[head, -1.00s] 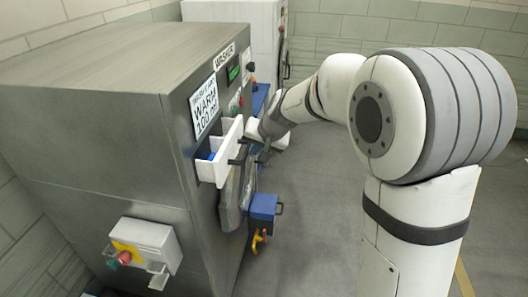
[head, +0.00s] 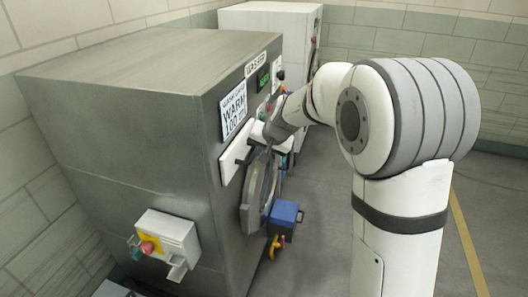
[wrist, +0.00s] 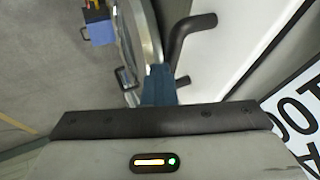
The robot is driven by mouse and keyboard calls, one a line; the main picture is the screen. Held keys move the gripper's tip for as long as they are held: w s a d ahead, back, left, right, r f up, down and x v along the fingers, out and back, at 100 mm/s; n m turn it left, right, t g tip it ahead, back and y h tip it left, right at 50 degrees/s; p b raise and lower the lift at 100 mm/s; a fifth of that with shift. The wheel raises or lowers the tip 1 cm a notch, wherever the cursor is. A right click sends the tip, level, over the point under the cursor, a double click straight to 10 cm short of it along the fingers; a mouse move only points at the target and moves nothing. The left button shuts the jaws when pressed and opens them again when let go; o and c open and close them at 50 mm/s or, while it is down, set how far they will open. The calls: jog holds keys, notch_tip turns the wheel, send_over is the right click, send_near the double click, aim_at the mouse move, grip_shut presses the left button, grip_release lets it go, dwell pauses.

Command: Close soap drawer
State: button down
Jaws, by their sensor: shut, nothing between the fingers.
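The soap drawer (head: 236,154) is a white panel with a dark handle on the front of the grey washer (head: 130,120), below the WARM sign. It sits flat against the washer face, with no open tray visible. In the wrist view the white drawer front (wrist: 238,45) is at upper right, with its dark curved handle (wrist: 183,42) beside my fingers. My gripper (wrist: 158,75) is shut and empty, its blue fingers close to the handle; I cannot tell if they touch. In the head view my wrist is at the drawer's right end and the fingertips are hidden.
The round washer door (head: 260,192) bulges out below the drawer. A blue box (head: 284,218) with a yellow hook hangs low at the right. A white control box (head: 166,240) is on the washer's side. Open floor lies to the right.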

jog(key=s+d+r+b, duration=0.3)
jog(key=s+d+r, duration=0.3)
jog(key=r, duration=0.3)
jog(key=s+d+f+n+g+h, duration=0.1)
jog(key=s+d+f, duration=0.1)
jog(key=s, duration=0.7)
jog(key=s+d+f+g+h, duration=0.1)
jog(key=s+d+f, duration=0.2)
jog(key=s, duration=0.6)
jog(key=s+d+f+n+h, duration=0.1)
jog(key=s+d+f, duration=0.1)
jog(key=s+f, duration=0.3)
jog(key=s, duration=0.3)
jog(key=shift+s+d+f+n+g+h, duration=0.25)
jog(key=shift+s+d+n+g+h, duration=0.05)
jog(key=shift+s+d+g, duration=0.1)
